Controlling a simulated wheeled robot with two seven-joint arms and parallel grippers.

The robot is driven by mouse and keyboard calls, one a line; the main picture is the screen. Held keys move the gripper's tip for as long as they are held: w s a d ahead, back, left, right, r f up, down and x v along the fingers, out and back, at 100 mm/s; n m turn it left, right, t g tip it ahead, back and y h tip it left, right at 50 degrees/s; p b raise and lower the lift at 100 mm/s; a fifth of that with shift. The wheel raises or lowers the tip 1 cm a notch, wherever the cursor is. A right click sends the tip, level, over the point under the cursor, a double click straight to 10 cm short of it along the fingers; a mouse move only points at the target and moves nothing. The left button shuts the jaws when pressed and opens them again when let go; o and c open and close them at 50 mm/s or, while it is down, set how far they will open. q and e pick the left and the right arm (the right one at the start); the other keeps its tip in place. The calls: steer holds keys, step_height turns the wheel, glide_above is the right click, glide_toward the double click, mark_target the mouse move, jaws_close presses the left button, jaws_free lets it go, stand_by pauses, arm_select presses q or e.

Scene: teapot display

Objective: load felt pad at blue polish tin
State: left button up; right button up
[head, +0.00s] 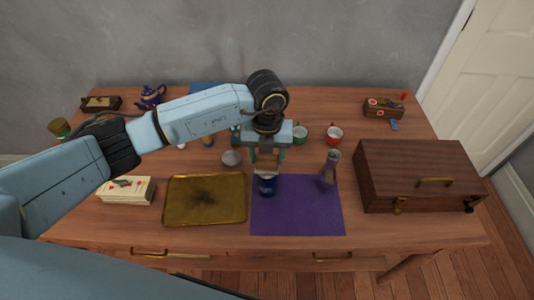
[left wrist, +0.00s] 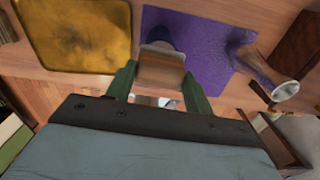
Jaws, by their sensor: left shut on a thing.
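The blue polish tin (head: 266,187) stands at the left edge of the purple mat (head: 298,217), beside the brass tray. My left gripper (head: 267,163) points down right over the tin, its green fingers shut on the felt pad (head: 266,171), a small block with a wooden-looking body and a pale face. In the left wrist view the pad (left wrist: 161,72) sits between the two fingers, and the tin (left wrist: 160,36) shows partly behind it. The pad overlaps the tin's top in both views; I cannot tell whether they touch. My right gripper is not in view.
A tarnished brass tray (head: 205,197) lies left of the tin. A purple glass vase (head: 329,170) stands on the mat's right side. A large wooden case (head: 415,177) fills the right. Green (head: 299,135) and red (head: 334,136) cups stand behind. The mat's front is clear.

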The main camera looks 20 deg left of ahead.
mark_target(267, 158)
arm_select(q)
steer(key=shift+f+b, duration=0.35)
steer(key=shift+f, duration=0.25)
stand_by(1.4)
steer(key=shift+r+p, duration=2.7)
steer(key=shift+r, duration=0.9)
